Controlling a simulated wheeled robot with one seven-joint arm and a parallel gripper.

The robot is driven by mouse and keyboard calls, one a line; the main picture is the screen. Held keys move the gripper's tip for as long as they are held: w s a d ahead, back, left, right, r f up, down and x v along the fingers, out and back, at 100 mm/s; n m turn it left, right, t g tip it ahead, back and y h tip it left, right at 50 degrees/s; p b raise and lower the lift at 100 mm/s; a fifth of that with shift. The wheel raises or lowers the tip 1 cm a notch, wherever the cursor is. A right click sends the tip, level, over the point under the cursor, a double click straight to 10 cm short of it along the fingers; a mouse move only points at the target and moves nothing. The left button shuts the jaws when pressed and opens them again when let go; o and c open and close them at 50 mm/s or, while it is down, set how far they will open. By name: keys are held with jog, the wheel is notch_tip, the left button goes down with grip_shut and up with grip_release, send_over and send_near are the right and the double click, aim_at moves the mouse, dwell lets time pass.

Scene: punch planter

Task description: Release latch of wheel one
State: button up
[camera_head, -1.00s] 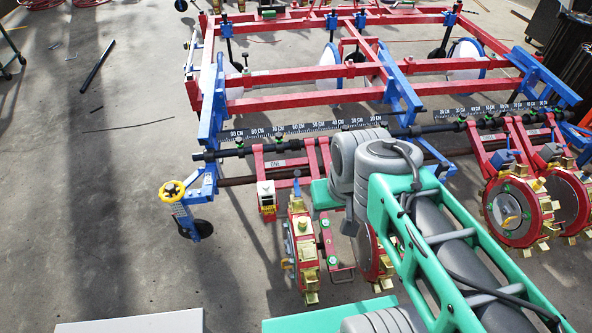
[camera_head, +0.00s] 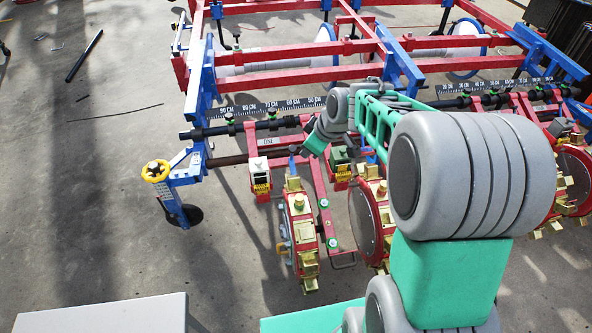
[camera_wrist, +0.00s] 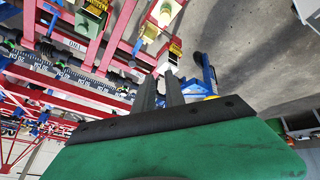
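The leftmost red punch wheel (camera_head: 300,232) with brass cups hangs below the toolbar in the head view. A small blue lever (camera_head: 292,158) stands at its top. Which part is the latch of wheel one I cannot tell. My gripper (camera_head: 308,128) is above and slightly right of this lever, near the bar, and its fingers are hard to make out there. In the wrist view, my gripper's two dark fingers (camera_wrist: 162,80) lie close together and point towards the red frame. They hold nothing that I can see, and whether a gap remains between them is unclear.
A yellow handwheel (camera_head: 156,171) on a blue stand is left of the wheel. The black toolbar (camera_head: 235,129) with a centimetre scale (camera_head: 270,109) runs across the frame. More punch wheels (camera_head: 374,215) hang to the right. The concrete floor at left is mostly clear.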

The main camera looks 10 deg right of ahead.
jog(key=w+d+f+n+b, duration=0.1)
jog(key=w+f+b, duration=0.1)
jog(key=f, duration=0.3)
jog(key=w+d+f+n+t+y+b, duration=0.1)
jog(key=w+f+n, duration=0.1)
jog(key=w+f, duration=0.2)
jog(key=w+d+f+n+b, duration=0.1)
jog(key=w+f+b, duration=0.1)
jog(key=w+f, duration=0.2)
notch_tip(320, 180, down, 2)
jog(key=shift+f+n+t+y+b, duration=0.25)
jog(key=shift+n+t+y+b, duration=0.05)
jog(key=shift+n+t, duration=0.1)
grip_shut()
jog(key=b+x, duration=0.2)
jog(key=x, duration=0.8)
jog(key=shift+a+f, duration=0.1)
jog(key=shift+a, duration=0.05)
jog(key=w, duration=0.2)
jog(key=w+r, duration=0.1)
jog(key=w, duration=0.1)
jog(key=shift+d, duration=0.35)
jog(key=shift+w+r, duration=0.1)
jog(key=shift+r, duration=0.05)
